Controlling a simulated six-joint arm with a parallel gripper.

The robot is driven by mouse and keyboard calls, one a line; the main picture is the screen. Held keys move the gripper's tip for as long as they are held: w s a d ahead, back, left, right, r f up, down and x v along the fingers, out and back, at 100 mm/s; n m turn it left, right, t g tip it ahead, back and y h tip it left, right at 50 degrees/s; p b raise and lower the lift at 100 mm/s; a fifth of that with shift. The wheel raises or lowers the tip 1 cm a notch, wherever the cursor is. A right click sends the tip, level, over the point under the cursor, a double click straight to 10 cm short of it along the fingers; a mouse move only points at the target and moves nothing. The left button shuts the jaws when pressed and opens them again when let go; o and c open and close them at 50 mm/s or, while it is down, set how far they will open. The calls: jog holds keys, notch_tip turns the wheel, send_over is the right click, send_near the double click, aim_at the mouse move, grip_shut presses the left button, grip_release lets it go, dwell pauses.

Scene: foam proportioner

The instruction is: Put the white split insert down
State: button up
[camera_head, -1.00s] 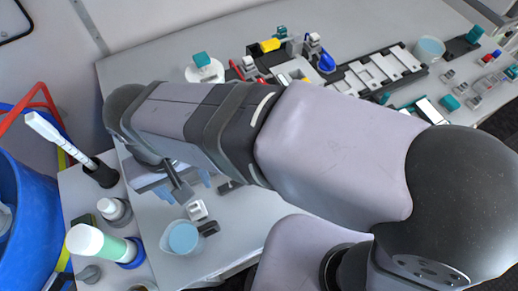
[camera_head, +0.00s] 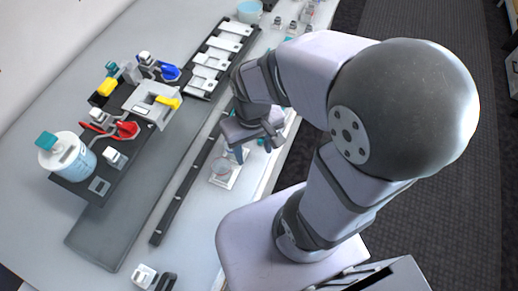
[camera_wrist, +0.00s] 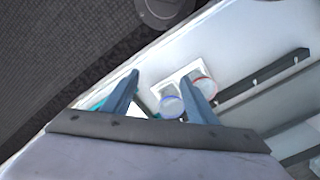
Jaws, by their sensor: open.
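My gripper (camera_head: 258,148) is low over the front edge of the worktop, and its two blue-grey fingers show spread apart in the wrist view (camera_wrist: 160,78). A small white piece (camera_wrist: 135,109) shows low beside the left finger, partly hidden. I cannot tell whether it is the white split insert. Nothing is clearly gripped.
A long dark rail (camera_head: 186,192) runs left of the gripper. Beyond it stand a fixture with red and yellow clamps (camera_head: 127,129), a clear jar with a teal cap (camera_head: 68,157) and a black rack of white plates (camera_head: 212,62). A white block (camera_head: 144,275) sits at the near left.

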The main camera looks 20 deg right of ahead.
jog(key=shift+s+d+f+m, duration=0.15)
jog(key=shift+s+d, duration=0.05)
jog(key=shift+d, duration=0.25)
jog(key=shift+s+d+f+m, duration=0.1)
jog(key=shift+s+d+m, duration=0.1)
jog(key=shift+d, duration=0.35)
jog(key=c, duration=0.6)
jog(key=shift+c, duration=0.2)
